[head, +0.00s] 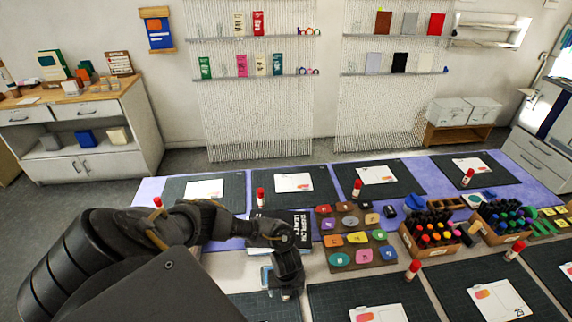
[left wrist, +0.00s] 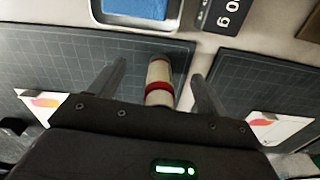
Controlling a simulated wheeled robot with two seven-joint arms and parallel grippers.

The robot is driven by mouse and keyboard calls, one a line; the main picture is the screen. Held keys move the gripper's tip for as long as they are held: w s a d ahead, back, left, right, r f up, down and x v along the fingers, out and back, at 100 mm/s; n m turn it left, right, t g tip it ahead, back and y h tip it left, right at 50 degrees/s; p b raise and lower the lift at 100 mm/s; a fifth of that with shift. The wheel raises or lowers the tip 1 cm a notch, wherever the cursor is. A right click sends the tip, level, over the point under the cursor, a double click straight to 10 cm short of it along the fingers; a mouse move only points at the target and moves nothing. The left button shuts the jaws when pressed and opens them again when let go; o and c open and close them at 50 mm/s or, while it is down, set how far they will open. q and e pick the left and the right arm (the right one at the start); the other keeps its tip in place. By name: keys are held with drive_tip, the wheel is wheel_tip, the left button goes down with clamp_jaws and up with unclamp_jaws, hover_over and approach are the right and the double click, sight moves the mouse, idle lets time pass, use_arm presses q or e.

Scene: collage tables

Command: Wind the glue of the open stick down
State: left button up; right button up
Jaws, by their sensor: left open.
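In the left wrist view a glue stick (left wrist: 158,75) stands between the fingers of my left gripper (left wrist: 160,92). It has a cream body with a red band around it, and no red cap shows on it. The fingers are open, with a visible gap on each side of the stick. In the head view my left gripper (head: 287,290) points down at the front edge of the near table, and this stick is hidden there. My right gripper is not in view.
Capped red glue sticks (head: 414,268) stand beside several dark mats (head: 345,295). A blue sponge tray (left wrist: 170,27) lies close beyond the fingers.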

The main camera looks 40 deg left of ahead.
use_arm(q)
drive_tip(key=shift+r, duration=0.15)
drive_tip(key=shift+r, duration=3.65)
